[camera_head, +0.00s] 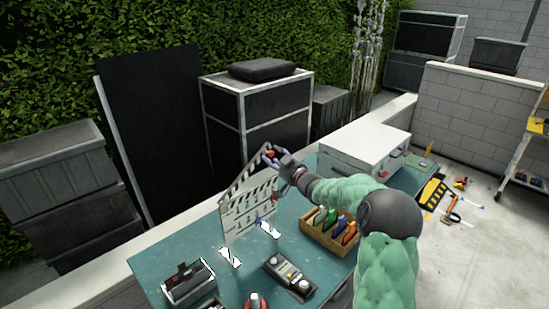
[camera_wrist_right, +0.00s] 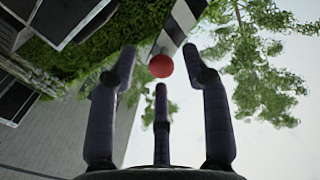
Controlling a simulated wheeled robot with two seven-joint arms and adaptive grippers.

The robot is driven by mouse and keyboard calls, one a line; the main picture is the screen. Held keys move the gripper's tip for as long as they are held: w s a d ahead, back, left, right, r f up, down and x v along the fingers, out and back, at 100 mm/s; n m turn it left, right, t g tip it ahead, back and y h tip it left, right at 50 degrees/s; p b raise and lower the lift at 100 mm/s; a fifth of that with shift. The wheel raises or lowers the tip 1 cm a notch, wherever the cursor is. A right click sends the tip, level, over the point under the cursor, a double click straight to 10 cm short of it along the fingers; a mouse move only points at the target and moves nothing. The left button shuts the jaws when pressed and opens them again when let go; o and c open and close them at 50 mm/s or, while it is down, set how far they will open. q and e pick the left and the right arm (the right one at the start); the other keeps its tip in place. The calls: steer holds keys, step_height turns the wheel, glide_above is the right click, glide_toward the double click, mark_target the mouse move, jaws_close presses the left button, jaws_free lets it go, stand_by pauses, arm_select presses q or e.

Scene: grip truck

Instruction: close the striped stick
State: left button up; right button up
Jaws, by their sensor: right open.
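A white clapperboard (camera_head: 247,213) stands upright on the teal table. Its striped stick (camera_head: 247,174) is tilted up to the right, with a gap between it and the board. A red ball (camera_head: 270,153) sits at the raised end of the stick. My right gripper (camera_head: 272,156) is at that end, its fingers around or beside the ball. In the right wrist view the red ball (camera_wrist_right: 161,66) lies between the open fingers, near their tips, with the striped stick (camera_wrist_right: 180,28) behind it. I cannot tell whether any finger touches it. My left gripper is not in view.
The teal table (camera_head: 165,255) also holds a wooden box of coloured items (camera_head: 318,240), a dark control box (camera_head: 290,276), a metal caddy (camera_head: 188,284) and white marker pieces (camera_head: 230,257). A white case (camera_head: 365,145) stands at the back right. Dark cases stand behind the table.

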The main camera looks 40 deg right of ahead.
steer(key=shift+w, duration=0.1)
jaws_close()
steer(key=shift+f, duration=0.1)
